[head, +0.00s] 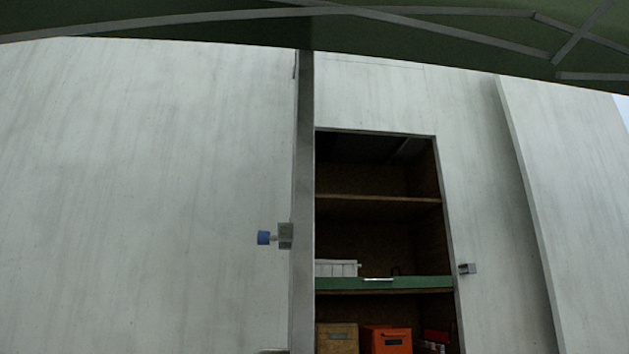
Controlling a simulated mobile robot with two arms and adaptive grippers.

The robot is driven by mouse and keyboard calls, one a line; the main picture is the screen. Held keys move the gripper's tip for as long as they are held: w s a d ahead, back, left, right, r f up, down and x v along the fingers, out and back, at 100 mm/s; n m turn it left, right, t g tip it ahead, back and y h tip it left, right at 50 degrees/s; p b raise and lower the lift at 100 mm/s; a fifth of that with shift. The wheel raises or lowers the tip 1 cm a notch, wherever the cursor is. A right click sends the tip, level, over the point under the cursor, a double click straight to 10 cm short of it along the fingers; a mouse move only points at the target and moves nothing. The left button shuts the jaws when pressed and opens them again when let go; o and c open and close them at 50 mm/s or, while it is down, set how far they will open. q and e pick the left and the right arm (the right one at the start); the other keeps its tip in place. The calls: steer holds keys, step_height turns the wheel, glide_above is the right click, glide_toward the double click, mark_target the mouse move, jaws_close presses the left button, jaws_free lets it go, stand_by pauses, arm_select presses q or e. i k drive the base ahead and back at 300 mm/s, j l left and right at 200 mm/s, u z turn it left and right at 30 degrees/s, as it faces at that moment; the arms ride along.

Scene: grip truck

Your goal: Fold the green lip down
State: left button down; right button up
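A green lip (410,283) runs along the front edge of a middle shelf inside the open compartment, right of centre. It stands upright in front of the shelf, with a small pale metal piece (378,279) at its top edge. A white slatted crate (336,268) sits behind it, its lower part hidden by the lip. Neither of my grippers is in view.
Pale wall panels surround the dark compartment (375,165). A blue-ended knob (264,238) sticks out left of it and a grey latch (467,268) is at its right. A wooden box (337,340) and an orange box (386,341) stand below. A green canopy (200,35) spans overhead.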

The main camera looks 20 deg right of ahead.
mark_target(432, 281)
steer(key=i+j+z, duration=0.15)
steer(key=j+z, duration=0.15)
steer(key=i+j+z, duration=0.1)
steer(key=j+z, duration=0.55)
steer(key=i+l+z, duration=0.3)
steer(key=z, duration=0.15)
steer(key=i+l+z, duration=0.6)
steer(key=i+z, duration=0.15)
steer(key=z, duration=0.15)
steer(key=i+l+u, duration=0.1)
steer(key=i, duration=0.35)
steer(key=i+l+u, duration=0.15)
steer(key=i, duration=0.3)
